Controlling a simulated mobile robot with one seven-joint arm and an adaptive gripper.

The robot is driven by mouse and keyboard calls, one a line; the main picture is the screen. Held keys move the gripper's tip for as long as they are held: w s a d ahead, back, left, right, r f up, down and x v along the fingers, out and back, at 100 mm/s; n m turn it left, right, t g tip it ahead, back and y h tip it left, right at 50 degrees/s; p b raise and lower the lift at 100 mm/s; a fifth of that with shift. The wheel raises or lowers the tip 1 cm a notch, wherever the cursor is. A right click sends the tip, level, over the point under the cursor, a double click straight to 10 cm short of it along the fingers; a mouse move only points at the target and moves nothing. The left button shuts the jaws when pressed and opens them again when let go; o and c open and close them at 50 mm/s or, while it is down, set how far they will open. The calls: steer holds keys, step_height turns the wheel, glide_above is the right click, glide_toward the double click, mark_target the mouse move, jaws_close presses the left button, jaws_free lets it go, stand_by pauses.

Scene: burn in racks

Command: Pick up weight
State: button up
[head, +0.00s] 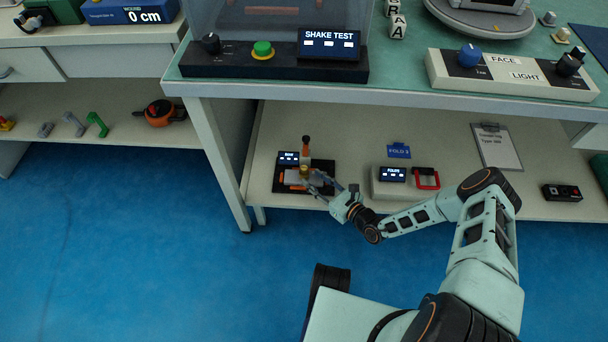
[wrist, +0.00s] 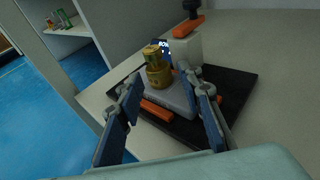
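A brass-coloured weight (wrist: 157,68) with a stepped, knobbed top stands upright on a light grey plate of a black-based device. My gripper (head: 318,180) reaches over the lower shelf from the right. In the wrist view the gripper (wrist: 168,112) has its two blue-padded fingers spread wide, one on each side of the plate. The weight is beyond the fingers, between them in the picture, and no contact shows.
The device's black base (wrist: 235,88) carries a white post with an orange and black lever (wrist: 188,22) just behind the weight. The shelf (head: 262,165) lies under the workbench (head: 400,95).

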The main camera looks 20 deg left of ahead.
mark_target(307, 176)
steer(key=b+x, duration=0.2)
steer(key=x, duration=0.3)
steer(key=shift+a+f+b, duration=0.2)
steer(key=shift+a+b, duration=0.1)
steer(key=shift+a, duration=0.05)
steer(key=shift+c, duration=0.4)
jaws_close()
